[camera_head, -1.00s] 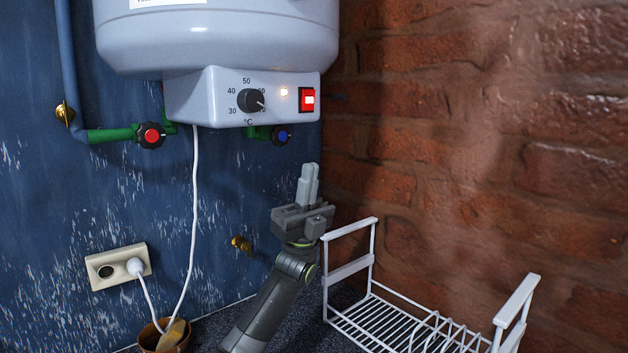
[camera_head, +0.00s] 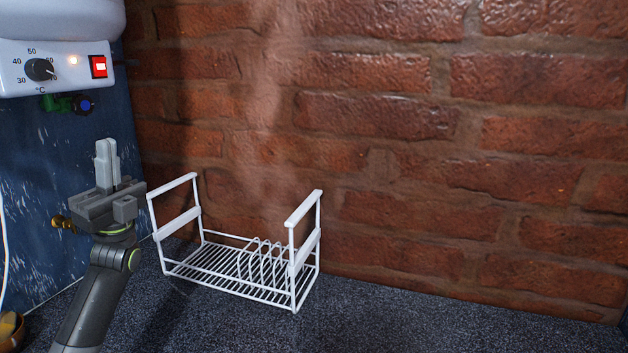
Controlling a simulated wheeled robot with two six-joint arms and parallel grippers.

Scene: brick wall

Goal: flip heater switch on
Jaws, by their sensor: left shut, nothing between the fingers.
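The white water heater (camera_head: 60,15) shows at the upper left, cut off by the picture's edges. Its control box (camera_head: 12,62) carries a dark temperature dial (camera_head: 40,69), a glowing indicator light (camera_head: 73,60) and a red rocker switch (camera_head: 98,66) with a lit pale patch. My left gripper (camera_head: 106,152) points upward below the switch, clear of the control box. Its fingers are together with nothing between them. My right gripper is not in view.
A white wire dish rack (camera_head: 220,272) stands on the dark speckled counter (camera_head: 400,330) against the brick wall (camera_head: 400,130), right of my left arm. A blue-handled valve (camera_head: 84,105) hangs under the heater. The counter at the right is clear.

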